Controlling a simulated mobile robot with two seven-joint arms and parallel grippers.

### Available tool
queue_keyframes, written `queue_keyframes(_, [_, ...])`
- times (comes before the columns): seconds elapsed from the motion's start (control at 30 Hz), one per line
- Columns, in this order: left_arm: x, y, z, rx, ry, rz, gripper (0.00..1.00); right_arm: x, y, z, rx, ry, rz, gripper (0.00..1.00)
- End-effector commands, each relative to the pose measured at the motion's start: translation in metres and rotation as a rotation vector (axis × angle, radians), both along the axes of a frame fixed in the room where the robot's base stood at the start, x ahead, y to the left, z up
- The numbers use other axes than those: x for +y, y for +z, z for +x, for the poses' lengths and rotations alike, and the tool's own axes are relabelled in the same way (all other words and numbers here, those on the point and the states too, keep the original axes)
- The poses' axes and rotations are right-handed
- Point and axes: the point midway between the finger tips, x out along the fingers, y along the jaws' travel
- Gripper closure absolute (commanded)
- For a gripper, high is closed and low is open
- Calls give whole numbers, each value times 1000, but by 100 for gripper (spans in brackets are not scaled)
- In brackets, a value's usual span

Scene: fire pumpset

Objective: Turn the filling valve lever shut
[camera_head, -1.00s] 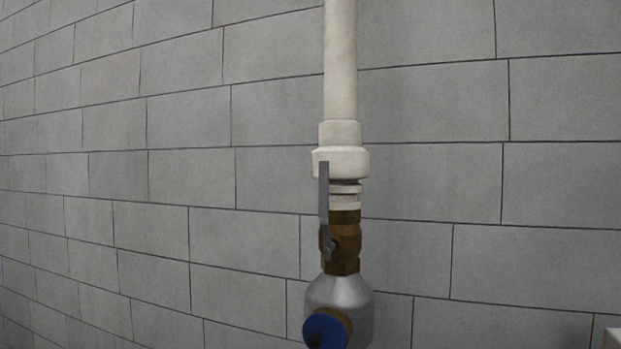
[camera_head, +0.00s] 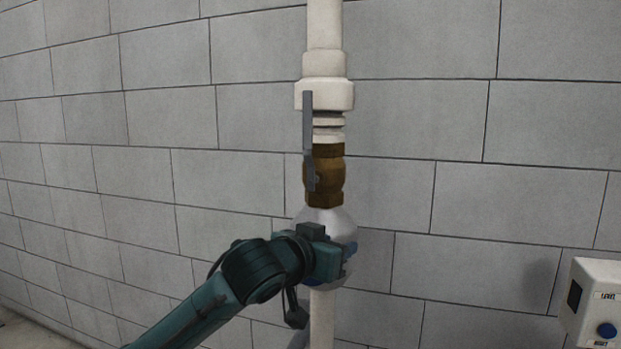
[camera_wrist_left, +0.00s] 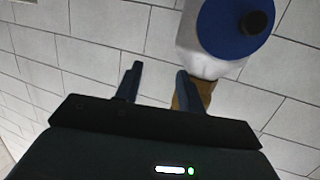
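The filling valve lever (camera_head: 309,135) is a flat grey bar. It stands upright along the left front of the brass valve body (camera_head: 327,177), on a vertical white pipe (camera_head: 325,25). My left arm comes in from the lower left, and its gripper is in front of the silver fitting below the valve, under the lever. In the left wrist view my left gripper (camera_wrist_left: 157,85) is open, with clear space between its two fingers. The brass part (camera_wrist_left: 205,92) shows behind the right finger there. I cannot make out the lever in that view. My right gripper is not in view.
The silver fitting (camera_head: 325,220) has a blue round cap (camera_wrist_left: 235,28), seen large in the left wrist view. A grey block wall (camera_head: 420,130) lies behind the pipe. A white control box (camera_head: 596,290) with a blue button is at lower right. Space beside the lever is clear.

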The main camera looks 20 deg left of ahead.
Motion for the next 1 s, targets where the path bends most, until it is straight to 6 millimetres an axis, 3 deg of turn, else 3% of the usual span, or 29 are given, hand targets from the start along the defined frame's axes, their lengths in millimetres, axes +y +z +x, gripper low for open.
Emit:
queue_keyframes(0.03, [7, 34, 0, -36, 25, 8, 61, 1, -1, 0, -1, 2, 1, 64])
queue_keyframes(0.2, [32, 127, -13, -115, 129, 4, 61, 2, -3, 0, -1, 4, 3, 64])
queue_keyframes(0.3, [46, 171, -27, -154, 189, -10, 61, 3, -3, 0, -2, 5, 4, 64])
queue_keyframes(0.4, [58, 202, -40, -184, 236, -26, 61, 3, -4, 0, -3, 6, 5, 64])
queue_keyframes(0.53, [66, 222, -50, -203, 271, -41, 61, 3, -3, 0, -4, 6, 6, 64])
queue_keyframes(0.67, [68, 227, -47, -205, 280, -45, 61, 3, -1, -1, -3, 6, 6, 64])
queue_keyframes(0.77, [67, 228, -35, -203, 280, -45, 61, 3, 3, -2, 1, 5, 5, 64])
queue_keyframes(1.0, [66, 231, 15, -204, 279, -44, 61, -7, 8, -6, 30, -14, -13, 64])
